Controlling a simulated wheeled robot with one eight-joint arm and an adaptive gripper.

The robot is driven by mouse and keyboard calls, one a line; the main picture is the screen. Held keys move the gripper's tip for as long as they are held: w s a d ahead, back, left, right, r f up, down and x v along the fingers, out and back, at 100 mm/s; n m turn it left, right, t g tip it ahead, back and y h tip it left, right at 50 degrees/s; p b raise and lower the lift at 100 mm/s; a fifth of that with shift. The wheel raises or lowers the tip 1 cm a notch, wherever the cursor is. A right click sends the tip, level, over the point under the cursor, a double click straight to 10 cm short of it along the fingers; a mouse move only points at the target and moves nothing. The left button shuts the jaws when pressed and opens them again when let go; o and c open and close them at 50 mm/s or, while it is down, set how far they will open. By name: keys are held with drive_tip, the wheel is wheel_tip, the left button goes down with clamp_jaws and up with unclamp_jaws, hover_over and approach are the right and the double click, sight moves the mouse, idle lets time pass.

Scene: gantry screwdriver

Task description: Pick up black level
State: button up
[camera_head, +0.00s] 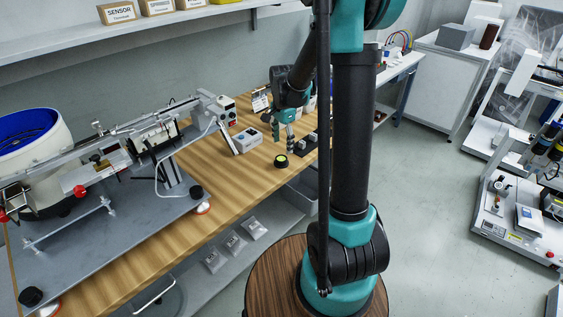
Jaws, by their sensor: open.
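A small round black level (281,162) with a yellow-green centre lies flat on the wooden table, near its front edge. My gripper (283,137) points down just behind and above the level in the picture. Its teal and grey fingers are apart, with nothing seen between them. The fingers appear clear of the level, though the exact height gap is hard to judge. My own arm column hides part of the table to the right.
A white box-like device (246,140) sits left of the level. Dark-based small parts (307,146) stand close on its right. A feeder machine with a blue-lined bowl (28,134) fills the table's left. Bare wood (225,178) lies front-left of the level.

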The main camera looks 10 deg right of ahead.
sight(281, 158)
drive_tip(key=shift+a+f, duration=0.15)
drive_tip(key=shift+f, duration=1.45)
drive_tip(key=shift+a+f, duration=0.1)
drive_tip(key=shift+f, duration=1.5)
drive_tip(key=shift+c, duration=0.2)
drive_tip(key=c, duration=1.2)
